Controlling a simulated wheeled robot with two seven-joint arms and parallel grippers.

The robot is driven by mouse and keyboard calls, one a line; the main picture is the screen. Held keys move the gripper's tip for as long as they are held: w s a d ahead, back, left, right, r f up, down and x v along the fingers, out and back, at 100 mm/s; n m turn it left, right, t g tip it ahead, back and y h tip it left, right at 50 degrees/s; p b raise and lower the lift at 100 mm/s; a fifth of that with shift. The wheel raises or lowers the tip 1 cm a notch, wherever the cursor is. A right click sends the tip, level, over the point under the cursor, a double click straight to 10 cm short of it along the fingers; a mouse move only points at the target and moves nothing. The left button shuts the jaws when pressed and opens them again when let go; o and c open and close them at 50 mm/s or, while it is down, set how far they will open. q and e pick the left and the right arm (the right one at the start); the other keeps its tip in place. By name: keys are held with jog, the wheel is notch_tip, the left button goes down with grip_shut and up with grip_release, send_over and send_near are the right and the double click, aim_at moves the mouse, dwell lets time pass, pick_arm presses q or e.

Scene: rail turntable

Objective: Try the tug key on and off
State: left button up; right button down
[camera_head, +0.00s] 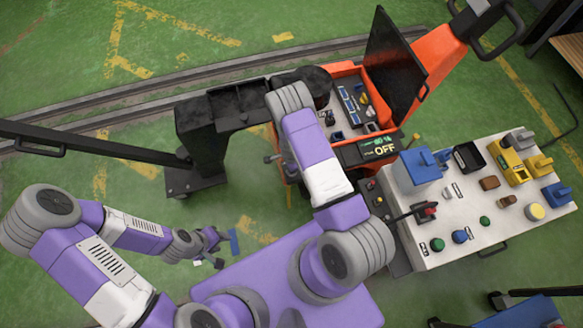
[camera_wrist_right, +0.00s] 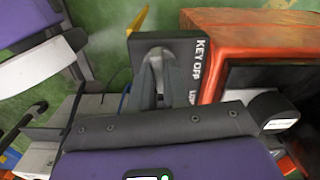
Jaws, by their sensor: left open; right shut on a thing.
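The orange tug (camera_head: 437,62) stands at upper centre right, its black lid raised over an open bay. Its small display (camera_head: 379,150) reads OFF. In the right wrist view, a dark panel (camera_wrist_right: 180,50) on the tug carries the words KEY OFF. My right gripper (camera_wrist_right: 157,78) is at this panel, its grey fingers shut on what seems to be the tug key, mostly hidden behind them. My left gripper (camera_head: 217,250) is open and empty above the floor at lower left, away from the tug.
A pale worktop (camera_head: 440,245) at right holds a blue box (camera_head: 417,170), a yellow device (camera_head: 509,165), a black tray (camera_head: 468,157) and several coloured buttons. A black drawbar (camera_head: 95,145) reaches left from the tug. Rails (camera_head: 120,105) run behind. Green floor at left is mostly clear.

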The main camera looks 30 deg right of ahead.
jog(key=shift+m, duration=1)
jog(key=c, duration=1.1)
grip_release()
notch_tip(320, 180, up, 8)
jog(key=p, duration=0.3)
jog(key=shift+f, duration=0.2)
